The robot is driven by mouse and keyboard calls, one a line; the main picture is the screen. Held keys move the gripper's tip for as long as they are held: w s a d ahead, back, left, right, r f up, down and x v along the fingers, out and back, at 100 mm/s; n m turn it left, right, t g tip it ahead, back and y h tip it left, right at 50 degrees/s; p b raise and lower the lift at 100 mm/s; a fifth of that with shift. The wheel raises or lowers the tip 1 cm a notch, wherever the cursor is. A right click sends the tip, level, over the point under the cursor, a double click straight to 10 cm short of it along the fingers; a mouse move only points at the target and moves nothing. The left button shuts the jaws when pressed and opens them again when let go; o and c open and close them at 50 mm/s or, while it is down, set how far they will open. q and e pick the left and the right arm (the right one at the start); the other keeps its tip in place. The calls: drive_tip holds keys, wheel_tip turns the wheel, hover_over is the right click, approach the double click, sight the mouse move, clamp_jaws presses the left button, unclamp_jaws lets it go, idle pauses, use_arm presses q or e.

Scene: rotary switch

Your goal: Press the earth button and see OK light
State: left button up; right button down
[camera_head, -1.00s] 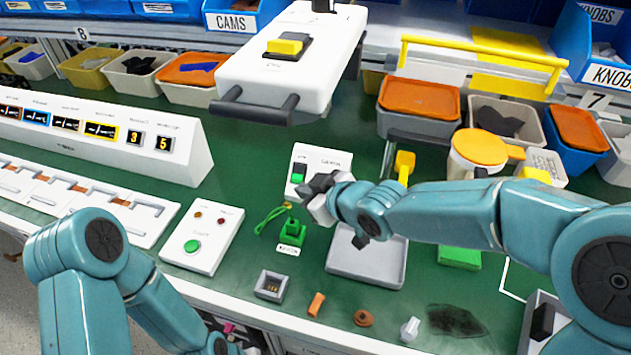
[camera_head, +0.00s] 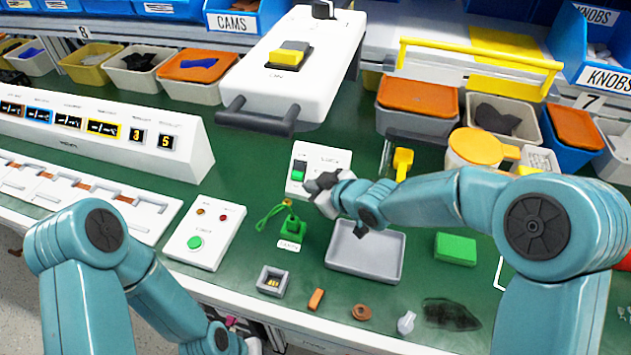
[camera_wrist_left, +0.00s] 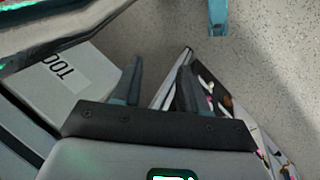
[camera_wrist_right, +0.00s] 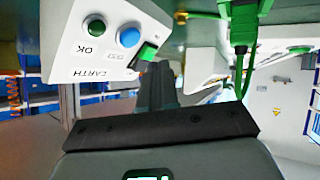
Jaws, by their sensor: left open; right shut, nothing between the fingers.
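A white box (camera_head: 326,158) stands on the green bench. In the right wrist view the box (camera_wrist_right: 118,58) appears upside down, lettered EARTH, with a blue round button (camera_wrist_right: 130,37), a green-and-black rocker (camera_wrist_right: 146,53) and a dark green light (camera_wrist_right: 95,27) labelled OK, which looks unlit. The rocker also shows in the head view (camera_head: 299,171); my gripper hides part of the box there. My right gripper (camera_head: 318,183) is shut and empty, its tips close to the rocker; contact cannot be told. My left gripper (camera_wrist_left: 160,82) is open and empty, low over the floor.
A green connector with a cable (camera_head: 290,232) stands left of my right gripper. A grey tray (camera_head: 365,252) lies in front of it. A white box with a green button (camera_head: 196,243) is farther left. A large white unit with a handle (camera_head: 290,75) stands behind.

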drive_tip(key=shift+w+d+f, duration=0.25)
drive_tip(key=shift+w+f, duration=0.5)
drive_tip(key=shift+w, duration=0.05)
drive_tip(key=shift+w+f, duration=0.1)
idle(1.5)
drive_tip(key=shift+w+d+f+p, duration=0.1)
drive_tip(key=shift+w+f+p, duration=0.1)
drive_tip(key=shift+w+p, duration=0.1)
drive_tip(key=shift+w+d+f, duration=0.1)
drive_tip(key=shift+w+f, duration=0.1)
drive_tip(key=shift+f, duration=0.1)
idle(0.8)
drive_tip(key=shift+s+r, duration=0.1)
drive_tip(key=shift+s+a+r, duration=0.2)
drive_tip(key=shift+s+r, duration=0.3)
